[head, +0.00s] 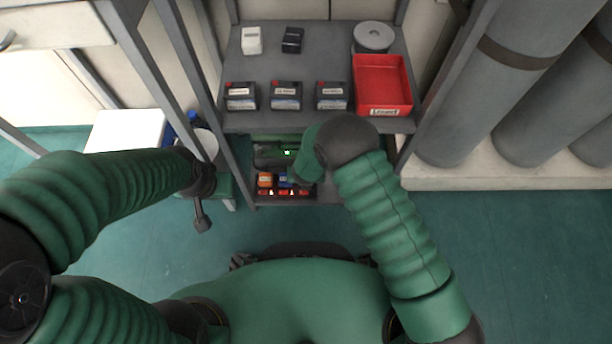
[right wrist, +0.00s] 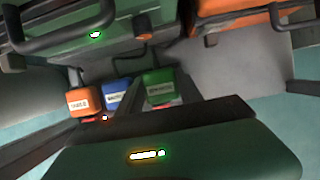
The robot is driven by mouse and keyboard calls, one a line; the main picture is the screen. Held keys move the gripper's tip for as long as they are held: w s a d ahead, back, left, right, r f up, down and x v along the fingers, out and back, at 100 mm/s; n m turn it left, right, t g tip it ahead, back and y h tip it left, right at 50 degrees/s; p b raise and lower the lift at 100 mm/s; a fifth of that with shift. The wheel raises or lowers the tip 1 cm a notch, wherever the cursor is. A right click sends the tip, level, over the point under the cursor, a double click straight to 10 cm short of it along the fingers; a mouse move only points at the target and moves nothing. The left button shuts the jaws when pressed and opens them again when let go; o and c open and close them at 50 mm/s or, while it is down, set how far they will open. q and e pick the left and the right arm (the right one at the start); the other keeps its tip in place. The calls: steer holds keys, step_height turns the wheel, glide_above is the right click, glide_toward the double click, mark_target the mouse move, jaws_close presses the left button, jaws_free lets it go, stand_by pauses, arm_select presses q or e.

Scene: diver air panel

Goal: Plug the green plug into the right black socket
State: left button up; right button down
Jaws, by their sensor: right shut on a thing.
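The green plug (right wrist: 160,86) shows in the right wrist view, to the right of a blue plug (right wrist: 116,95) and an orange plug (right wrist: 82,101). My right gripper (right wrist: 166,78) is shut on the green plug, with a dark finger at each side of it. In the head view my right wrist hides that gripper and the green plug. The right black socket cannot be made out in either view. My left gripper (head: 202,221) hangs left of the shelf, away from the plugs; its jaws are too small to read.
In the head view the orange plug (head: 265,180) and blue plug (head: 283,179) sit on the lower shelf, by small red lights. A dark green unit (head: 268,155) with a green light stands behind them. The upper shelf (head: 240,122) above holds black boxes and a red bin (head: 382,84).

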steer(key=shift+f+b, duration=0.4)
steer(key=shift+b, duration=0.15)
stand_by(0.8)
